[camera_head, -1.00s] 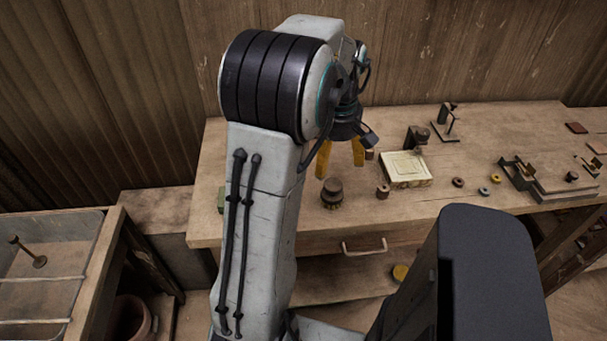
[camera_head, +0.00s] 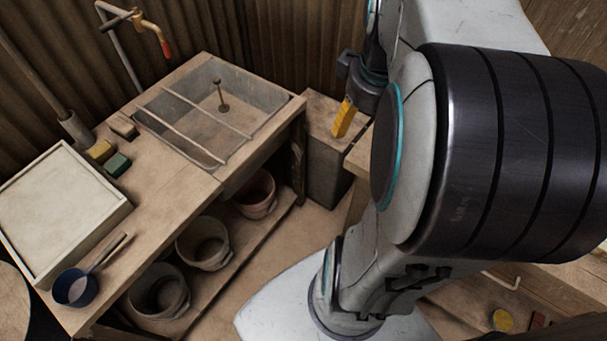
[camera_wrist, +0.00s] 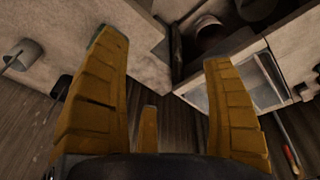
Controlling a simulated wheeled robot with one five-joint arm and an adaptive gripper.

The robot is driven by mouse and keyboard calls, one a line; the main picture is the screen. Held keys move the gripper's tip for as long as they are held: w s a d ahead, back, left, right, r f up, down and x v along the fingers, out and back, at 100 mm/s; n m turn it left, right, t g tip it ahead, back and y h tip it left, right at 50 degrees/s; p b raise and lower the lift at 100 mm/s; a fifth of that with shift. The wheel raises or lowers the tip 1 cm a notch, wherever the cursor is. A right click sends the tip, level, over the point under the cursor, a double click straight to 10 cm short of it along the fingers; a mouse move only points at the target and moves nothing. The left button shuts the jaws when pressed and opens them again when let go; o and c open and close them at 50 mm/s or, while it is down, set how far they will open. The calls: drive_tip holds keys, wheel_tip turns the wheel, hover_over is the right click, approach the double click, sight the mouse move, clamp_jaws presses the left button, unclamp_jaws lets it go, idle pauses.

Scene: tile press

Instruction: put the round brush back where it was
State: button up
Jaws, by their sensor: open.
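I do not make out the round brush for sure in either view now. In the wrist view a small grey round-ended piece (camera_wrist: 24,56) stands on a bench top at the left edge; I cannot tell whether it is the brush. My gripper (camera_wrist: 160,50) is open, its yellow fingers spread wide with nothing between them. In the head view one yellow fingertip (camera_head: 344,118) shows above the corner between the two benches; my arm hides the bench to the right.
At the left a bench holds a basin (camera_head: 250,90) with a plunger-like tool (camera_head: 222,97), a white-topped tray (camera_head: 60,205), a blue pan (camera_head: 76,288) and sponges (camera_head: 110,158). Several pots (camera_head: 204,243) stand on the shelf below. A pipe with a red-handled tap (camera_head: 150,30) rises behind.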

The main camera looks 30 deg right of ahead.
drive_tip(key=s+a+f+n+t, duration=0.1)
drive_tip(key=a, duration=0.7)
drive_tip(key=s+a+t+y, duration=0.1)
drive_tip(key=s+a, duration=0.1)
drive_tip(key=a, duration=0.6)
drive_tip(key=shift+a+f+n, duration=0.15)
drive_tip(key=shift+f+n, duration=0.25)
idle(0.3)
